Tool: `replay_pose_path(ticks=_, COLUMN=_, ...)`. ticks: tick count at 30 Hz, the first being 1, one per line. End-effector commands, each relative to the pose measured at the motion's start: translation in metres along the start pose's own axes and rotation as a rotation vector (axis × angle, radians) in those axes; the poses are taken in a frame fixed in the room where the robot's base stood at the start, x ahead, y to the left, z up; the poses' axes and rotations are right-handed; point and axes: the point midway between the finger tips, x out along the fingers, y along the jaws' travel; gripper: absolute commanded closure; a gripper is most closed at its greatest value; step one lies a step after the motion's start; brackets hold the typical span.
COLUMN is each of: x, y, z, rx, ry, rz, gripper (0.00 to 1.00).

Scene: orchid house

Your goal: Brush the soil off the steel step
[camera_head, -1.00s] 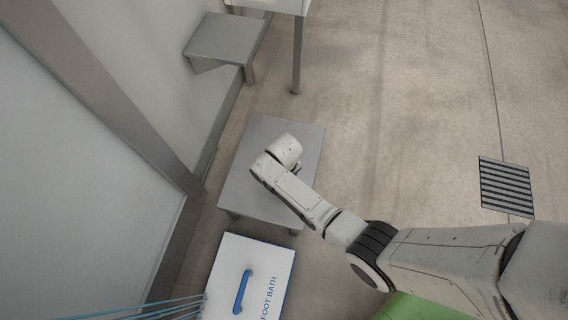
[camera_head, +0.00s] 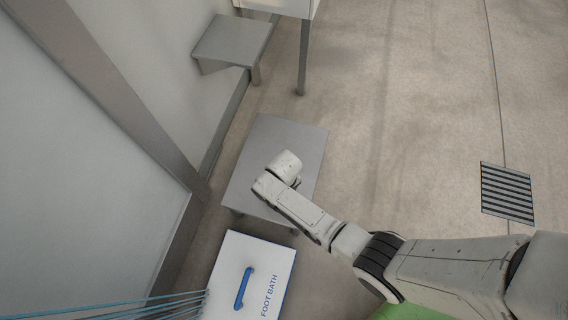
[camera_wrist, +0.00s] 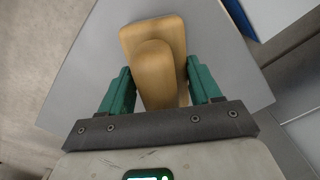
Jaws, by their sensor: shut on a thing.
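The steel step (camera_head: 296,140) is a plain grey rectangular top on short legs, in the middle of the head view. It also fills much of the wrist view (camera_wrist: 85,75). My gripper (camera_wrist: 158,78) has green fingers and is shut on a wooden brush (camera_wrist: 150,38), whose pale wood back shows between and beyond the fingers. The brush is over the step; its bristles are hidden beneath it, and I cannot tell if they touch the top. In the head view my wrist hides the gripper and brush. I can make out no soil on the visible parts of the step.
A white foot bath box (camera_head: 262,272) with a blue handle stands just in front of the step. A grey wall bracket shelf (camera_head: 232,42) and a table leg (camera_head: 303,60) are behind it. A wall is at left. Open floor with a drain grate (camera_head: 507,193) lies right.

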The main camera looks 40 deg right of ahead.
Motion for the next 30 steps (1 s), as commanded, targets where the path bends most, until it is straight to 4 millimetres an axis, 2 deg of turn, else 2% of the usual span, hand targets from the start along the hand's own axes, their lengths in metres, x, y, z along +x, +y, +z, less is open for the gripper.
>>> replay_pose_path(ticks=16, x=-0.055, y=0.001, z=-0.002, rx=0.000, ry=0.004, rz=0.002, gripper=0.70)
replay_pose_path(ticks=30, x=-0.061, y=0.001, z=-0.003, rx=0.000, ry=0.006, rz=0.002, gripper=0.70)
